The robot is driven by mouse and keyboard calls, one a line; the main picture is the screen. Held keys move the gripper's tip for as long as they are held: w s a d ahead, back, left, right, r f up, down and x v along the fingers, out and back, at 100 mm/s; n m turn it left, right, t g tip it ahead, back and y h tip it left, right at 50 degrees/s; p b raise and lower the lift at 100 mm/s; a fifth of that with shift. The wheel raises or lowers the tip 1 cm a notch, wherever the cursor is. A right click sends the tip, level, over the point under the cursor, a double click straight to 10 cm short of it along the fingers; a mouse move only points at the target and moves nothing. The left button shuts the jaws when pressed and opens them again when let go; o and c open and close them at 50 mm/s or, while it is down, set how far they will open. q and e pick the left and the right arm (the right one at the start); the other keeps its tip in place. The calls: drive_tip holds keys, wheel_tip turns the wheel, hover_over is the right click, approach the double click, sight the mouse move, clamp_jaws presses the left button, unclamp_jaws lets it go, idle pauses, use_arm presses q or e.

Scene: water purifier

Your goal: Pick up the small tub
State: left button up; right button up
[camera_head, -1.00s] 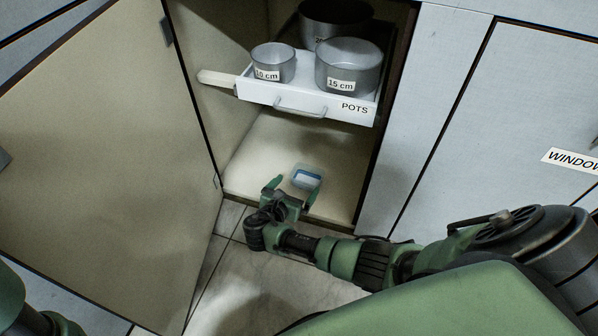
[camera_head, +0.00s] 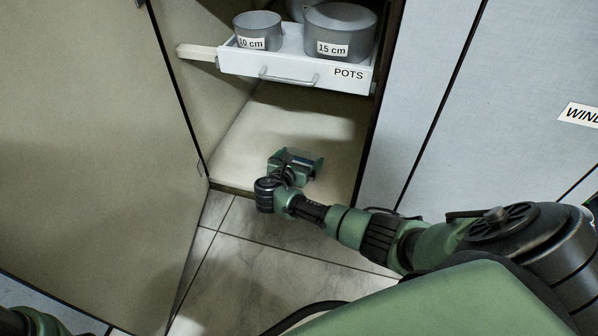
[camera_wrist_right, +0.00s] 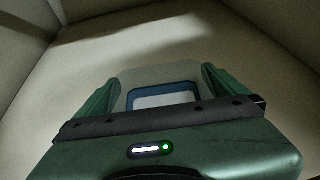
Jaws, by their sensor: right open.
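The small tub (camera_wrist_right: 160,73) is pale and translucent with a blue-edged white panel. It stands on the cabinet floor, between the two green fingers of my right gripper (camera_wrist_right: 157,90) in the right wrist view. In the head view, the right gripper (camera_head: 298,161) reaches low into the cabinet and hides most of the tub (camera_head: 301,157). The right gripper is open, with a finger on each side of the tub. I cannot tell whether the fingers touch it. My left gripper is out of view.
The white POTS drawer (camera_head: 320,73) is pulled out above, holding a 10 cm pot (camera_head: 258,27), a 15 cm pot (camera_head: 342,22) and another behind. The open cabinet door (camera_head: 90,150) stands at left. The cabinet floor (camera_head: 285,125) behind the gripper is clear.

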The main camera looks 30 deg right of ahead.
drive_tip(key=shift+w+d+f, duration=0.3)
drive_tip(key=shift+d+f, duration=0.15)
drive_tip(key=shift+w+d+r, duration=0.1)
drive_tip(key=shift+r, duration=0.05)
drive_tip(key=c, duration=1.3)
drive_tip(key=shift+o, duration=0.2)
drive_tip(key=shift+r, duration=0.2)
